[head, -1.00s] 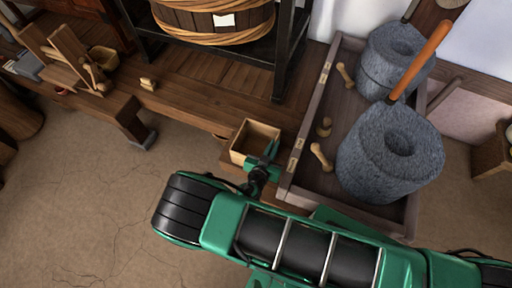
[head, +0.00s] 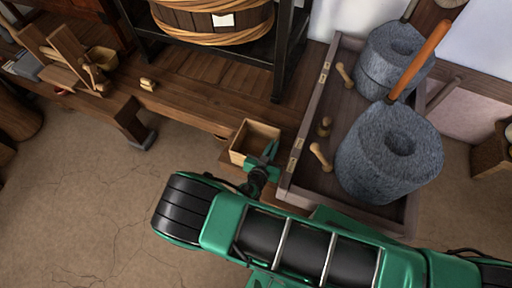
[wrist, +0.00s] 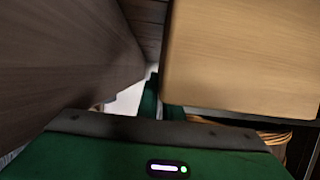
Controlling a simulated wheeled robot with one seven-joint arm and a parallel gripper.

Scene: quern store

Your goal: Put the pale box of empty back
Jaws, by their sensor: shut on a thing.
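The pale box (head: 239,157), open-topped and of light wood, sits at the front edge of the dark bench, just left of the grey-brown tray. My gripper (head: 268,157) is at its near right corner, shut on the box. In the wrist view a pale wooden face of the box (wrist: 240,55) fills the upper right, and a green finger (wrist: 149,98) shows beside it. The exact grip and the far finger are hidden. The inside of the box looks empty in the head view.
The tray (head: 308,110) holds two grey quern stones (head: 390,155) and small wooden pieces. A black stand (head: 285,60) with a tub rises behind. A small yellowish block (head: 148,84) lies on the bench (head: 185,100); bare bench lies between it and the pale box.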

